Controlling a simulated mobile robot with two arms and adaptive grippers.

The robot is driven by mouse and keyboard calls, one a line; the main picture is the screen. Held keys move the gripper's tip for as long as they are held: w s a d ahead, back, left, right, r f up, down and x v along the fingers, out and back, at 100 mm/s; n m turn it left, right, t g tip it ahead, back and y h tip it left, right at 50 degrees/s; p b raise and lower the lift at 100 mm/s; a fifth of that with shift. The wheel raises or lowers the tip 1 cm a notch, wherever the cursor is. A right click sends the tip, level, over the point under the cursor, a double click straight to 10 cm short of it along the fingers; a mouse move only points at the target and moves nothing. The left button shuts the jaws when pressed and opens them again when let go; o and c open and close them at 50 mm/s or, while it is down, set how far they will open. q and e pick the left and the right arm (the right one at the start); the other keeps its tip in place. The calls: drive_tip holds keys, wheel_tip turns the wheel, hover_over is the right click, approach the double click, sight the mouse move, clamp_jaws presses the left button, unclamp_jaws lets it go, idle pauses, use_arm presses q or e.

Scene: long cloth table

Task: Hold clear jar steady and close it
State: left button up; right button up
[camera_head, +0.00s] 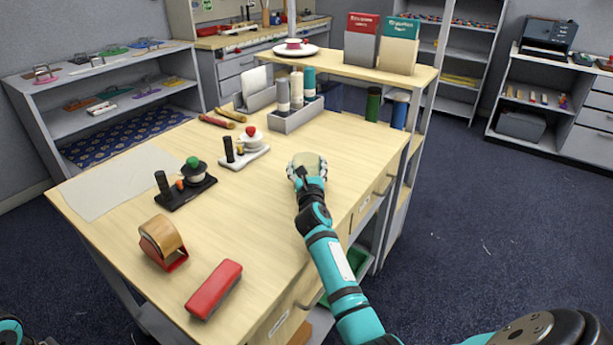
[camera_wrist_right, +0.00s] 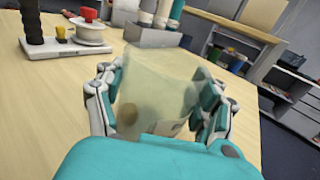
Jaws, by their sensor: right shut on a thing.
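The clear jar (camera_head: 308,161) stands on the wooden table toward its right side. In the right wrist view the jar (camera_wrist_right: 155,85) looks pale yellowish and see-through, with a brown round patch low on its side. My right gripper (camera_head: 307,174) is shut around the jar, with fingers on both sides of it in the wrist view (camera_wrist_right: 160,98). The gripper hides part of the jar's lower side. I cannot make out a separate lid. My left gripper is out of view.
A grey bin with rolls (camera_head: 297,116) stands behind the jar. A white device (camera_head: 249,149) and a black one (camera_head: 185,188) stand to the left. A tape dispenser (camera_head: 163,243) and red stapler-like object (camera_head: 214,289) lie near the front. The table's middle is clear.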

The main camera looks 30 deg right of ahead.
sight(307, 154)
drive_tip(key=shift+r, duration=0.1)
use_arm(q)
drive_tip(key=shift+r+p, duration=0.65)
use_arm(e)
drive_tip(key=shift+r, duration=1.9)
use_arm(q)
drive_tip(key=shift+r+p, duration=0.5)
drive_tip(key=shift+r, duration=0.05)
use_arm(e)
drive_tip(key=s+d, duration=0.2)
drive_tip(key=s, duration=0.5)
drive_tip(key=s+d+r, duration=0.1)
drive_tip(key=s+d, duration=0.2)
drive_tip(key=s, duration=0.5)
drive_tip(key=shift+d, duration=0.2)
drive_tip(key=o, duration=0.5)
drive_tip(key=c, duration=1)
